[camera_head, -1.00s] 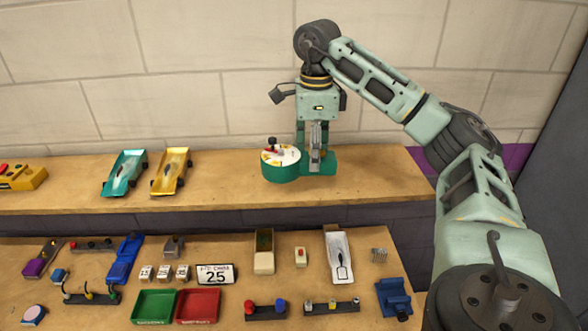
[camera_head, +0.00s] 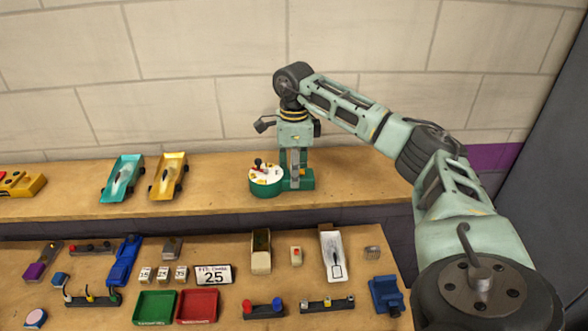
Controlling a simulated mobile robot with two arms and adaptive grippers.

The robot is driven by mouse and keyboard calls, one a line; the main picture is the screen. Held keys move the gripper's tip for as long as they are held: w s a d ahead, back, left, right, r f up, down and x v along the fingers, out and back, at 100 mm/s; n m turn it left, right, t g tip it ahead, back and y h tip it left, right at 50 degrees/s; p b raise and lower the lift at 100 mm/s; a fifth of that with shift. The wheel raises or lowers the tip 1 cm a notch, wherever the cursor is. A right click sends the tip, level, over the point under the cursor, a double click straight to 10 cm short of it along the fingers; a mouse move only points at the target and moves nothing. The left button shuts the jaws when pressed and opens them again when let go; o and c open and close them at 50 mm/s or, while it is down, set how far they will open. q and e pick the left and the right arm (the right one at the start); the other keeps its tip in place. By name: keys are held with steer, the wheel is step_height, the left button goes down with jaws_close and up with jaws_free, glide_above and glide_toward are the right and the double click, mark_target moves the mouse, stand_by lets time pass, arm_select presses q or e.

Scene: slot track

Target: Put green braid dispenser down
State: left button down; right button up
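The green braid dispenser (camera_head: 266,187) has a round green body with a white top, a black and red knob, and a green base with a grey upright post. It is upright at the upper shelf, its underside at or very near the wood; I cannot tell if it bears fully. My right gripper (camera_head: 295,172) points down over the base, with its fingers on both sides of the grey post, shut on it. My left gripper is not in view.
A teal car (camera_head: 122,178) and a gold car (camera_head: 169,176) stand left on the upper shelf (camera_head: 370,183). The shelf is clear right of the dispenser. The lower bench holds a green tray (camera_head: 154,307), a red tray (camera_head: 198,306) and several small parts.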

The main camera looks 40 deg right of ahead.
steer(key=shift+f, duration=0.15)
steer(key=o, duration=1.2)
steer(key=shift+c, duration=0.2)
steer(key=shift+o, duration=0.9)
step_height(320, 180, up, 5)
steer(key=shift+f+b, duration=0.1)
steer(key=shift+b, duration=1.15)
step_height(320, 180, up, 8)
steer(key=p, duration=0.1)
steer(key=shift+f, duration=0.2)
